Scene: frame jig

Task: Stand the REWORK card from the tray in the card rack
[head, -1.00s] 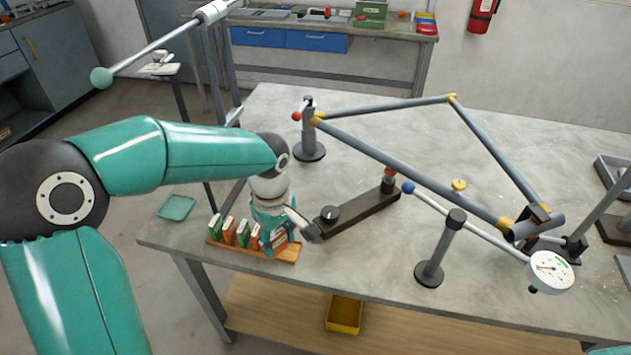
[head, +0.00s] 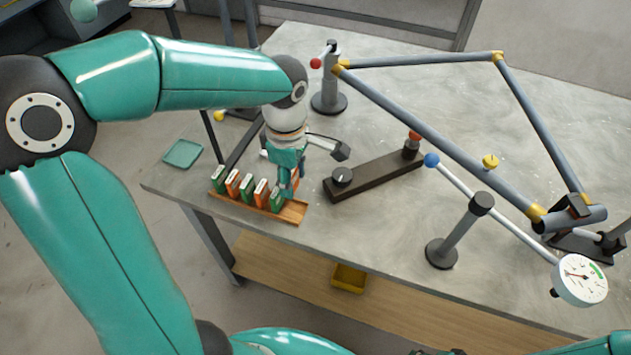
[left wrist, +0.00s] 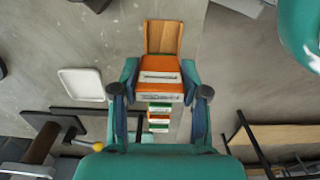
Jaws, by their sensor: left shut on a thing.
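My left gripper (head: 288,190) is shut on an orange card (head: 296,184) at the right end of the wooden card rack (head: 294,213). The card is upright; I cannot tell whether its lower edge is seated in a slot. In the left wrist view, the orange card (left wrist: 160,66) with a pale label is between the fingers of the left gripper (left wrist: 161,92), and the rack's bare wooden end (left wrist: 163,36) shows beyond it. I cannot read the lettering. The teal tray (head: 183,154) is empty at the table's left edge. My right gripper is out of view.
Several green and orange cards (head: 247,190) stand in the rack left of the held card. A tube frame (head: 430,130), a post (head: 460,235) and a dial gauge (head: 580,280) fill the right side.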

